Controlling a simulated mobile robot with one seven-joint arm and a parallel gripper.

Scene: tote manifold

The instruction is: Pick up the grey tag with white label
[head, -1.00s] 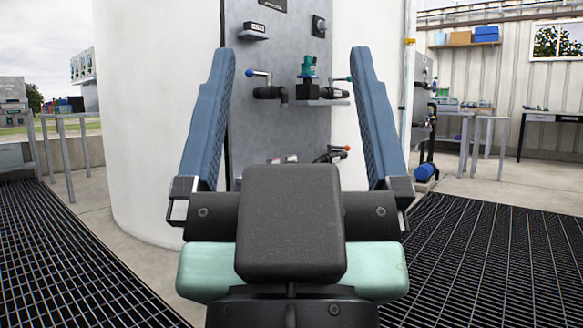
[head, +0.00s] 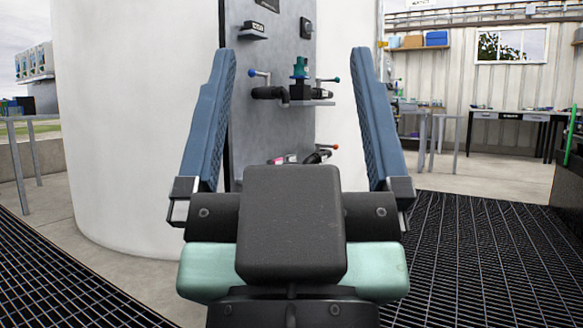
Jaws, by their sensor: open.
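A small grey tag with a white label (head: 254,26) appears to rest on a little ledge high on the grey panel (head: 285,130); its print is too small to read. My gripper (head: 296,55) is open, its two blue fingers wide apart and pointing ahead. Nothing is held between them. In the picture the tag lies between the fingers, near the left fingertip, but it stands farther off on the panel. My gripper's body hides the lower part of the panel.
The panel has a teal-topped valve (head: 300,68), a blue-knobbed lever (head: 252,73) and an orange-tipped fitting (head: 334,147). A large white tank (head: 130,120) stands behind it. Dark floor grating (head: 465,235) lies to the right, with workbenches (head: 510,117) beyond. Railings (head: 20,165) stand at left.

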